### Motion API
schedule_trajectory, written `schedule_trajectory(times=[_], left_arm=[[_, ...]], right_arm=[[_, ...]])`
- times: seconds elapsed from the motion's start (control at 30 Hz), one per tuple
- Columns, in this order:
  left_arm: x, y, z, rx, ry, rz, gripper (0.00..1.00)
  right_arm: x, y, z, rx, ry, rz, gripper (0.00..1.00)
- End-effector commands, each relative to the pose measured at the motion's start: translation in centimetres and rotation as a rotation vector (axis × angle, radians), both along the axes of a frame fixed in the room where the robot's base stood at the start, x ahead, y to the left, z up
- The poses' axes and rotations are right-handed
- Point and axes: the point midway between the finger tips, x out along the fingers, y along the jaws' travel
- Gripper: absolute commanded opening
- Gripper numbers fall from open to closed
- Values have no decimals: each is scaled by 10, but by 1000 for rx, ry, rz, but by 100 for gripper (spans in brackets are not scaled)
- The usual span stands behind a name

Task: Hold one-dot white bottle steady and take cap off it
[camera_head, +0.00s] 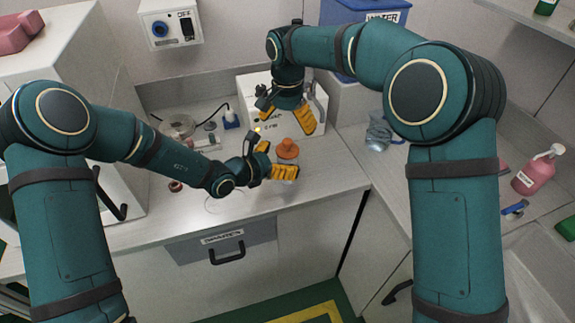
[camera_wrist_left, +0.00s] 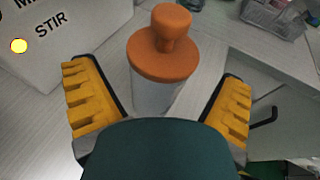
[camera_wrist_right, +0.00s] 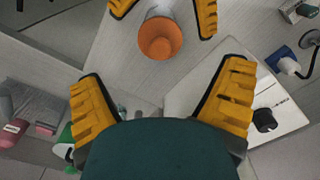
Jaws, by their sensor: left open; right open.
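A pale bottle with an orange knobbed cap (camera_head: 287,148) stands upright on the bench. In the left wrist view its cap (camera_wrist_left: 163,45) sits on the whitish body (camera_wrist_left: 153,95); no dot mark can be made out. My left gripper (camera_head: 277,161) is low beside the bottle, open, with the body between or just beyond its fingers. My right gripper (camera_head: 284,112) is open and empty, above and behind the cap. In the right wrist view the cap (camera_wrist_right: 159,42) lies ahead of its fingers, between my left gripper's fingers.
A white stirrer box (camera_wrist_left: 60,55) stands close behind the bottle, with a black knob (camera_wrist_right: 265,120). A glass jug (camera_head: 378,134) and a pink pump bottle (camera_head: 538,172) stand to the right. A small brown object (camera_head: 175,186) lies left. The front bench is mostly clear.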

Motion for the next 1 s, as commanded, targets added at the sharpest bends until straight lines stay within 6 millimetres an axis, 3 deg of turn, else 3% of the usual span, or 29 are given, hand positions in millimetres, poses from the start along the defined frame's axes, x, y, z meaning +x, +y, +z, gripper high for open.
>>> schedule_trajectory(times=[0.2,0.57,0.7,0.8,0.87,0.93,0.97,1.0], left_arm=[[12,-14,-5,0,-2,-2,96],[14,-16,-6,1,-1,0,93],[14,-16,-6,1,-1,0,44],[14,-16,-6,1,-1,0,15],[14,-16,-6,1,-1,0,15],[14,-16,-6,1,-1,0,14],[14,-16,-6,1,-1,0,14],[14,-16,-6,1,-1,0,14]], right_arm=[[0,0,0,0,0,0,94],[0,0,0,0,0,0,94],[0,0,0,0,0,0,94],[0,0,0,0,0,0,94],[0,0,0,0,0,0,94],[0,0,0,0,0,3,71],[0,0,0,0,0,8,63],[0,0,1,0,0,21,63]])
